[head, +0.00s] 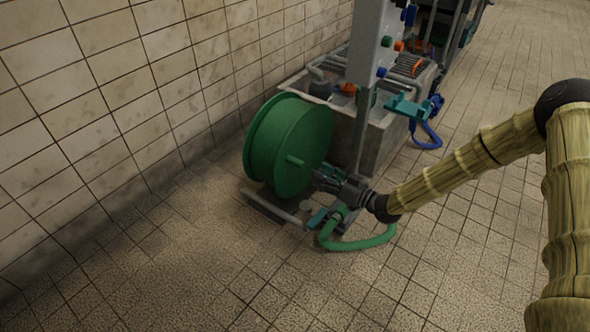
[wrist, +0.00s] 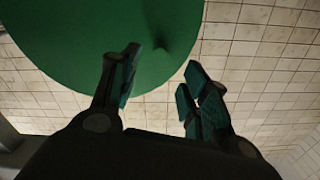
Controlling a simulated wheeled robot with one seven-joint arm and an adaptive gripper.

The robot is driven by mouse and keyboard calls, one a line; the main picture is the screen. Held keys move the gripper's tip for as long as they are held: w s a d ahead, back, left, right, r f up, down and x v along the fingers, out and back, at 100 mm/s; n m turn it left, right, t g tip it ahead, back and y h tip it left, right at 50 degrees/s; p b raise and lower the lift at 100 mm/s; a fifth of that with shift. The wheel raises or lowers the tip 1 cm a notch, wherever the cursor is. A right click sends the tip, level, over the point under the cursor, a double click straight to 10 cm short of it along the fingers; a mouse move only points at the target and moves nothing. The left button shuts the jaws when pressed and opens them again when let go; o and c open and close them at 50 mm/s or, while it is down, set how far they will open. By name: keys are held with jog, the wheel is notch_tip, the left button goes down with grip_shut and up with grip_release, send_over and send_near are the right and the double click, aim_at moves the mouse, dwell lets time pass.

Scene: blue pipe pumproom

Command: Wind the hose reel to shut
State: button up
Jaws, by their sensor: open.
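The green hose reel (head: 288,147) stands low near the tiled wall, with a green handle peg (head: 297,161) sticking out of its face. In the wrist view the reel's green disc (wrist: 75,45) fills the upper left, and the peg (wrist: 166,56) shows beyond the gap between my fingers. My gripper (head: 322,175) is just in front of the reel, near the peg. In the wrist view my gripper (wrist: 155,85) is open, with nothing between its fingers. A green hose (head: 358,243) loops on the floor below my gripper. Whether a finger touches the peg cannot be told.
A grey panel post (head: 372,45) with coloured buttons stands right of the reel, before a concrete basin (head: 385,135) with pipes. A blue hose and nozzle (head: 427,130) hang there. The tiled wall (head: 110,90) is close behind the reel. The floor (head: 190,270) in front is clear.

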aim_at(288, 157)
jog(key=b+x, duration=0.4)
jog(key=x, duration=0.5)
jog(key=shift+w+a+f, duration=0.1)
jog(key=shift+w, duration=0.1)
jog(key=shift+x, duration=0.75)
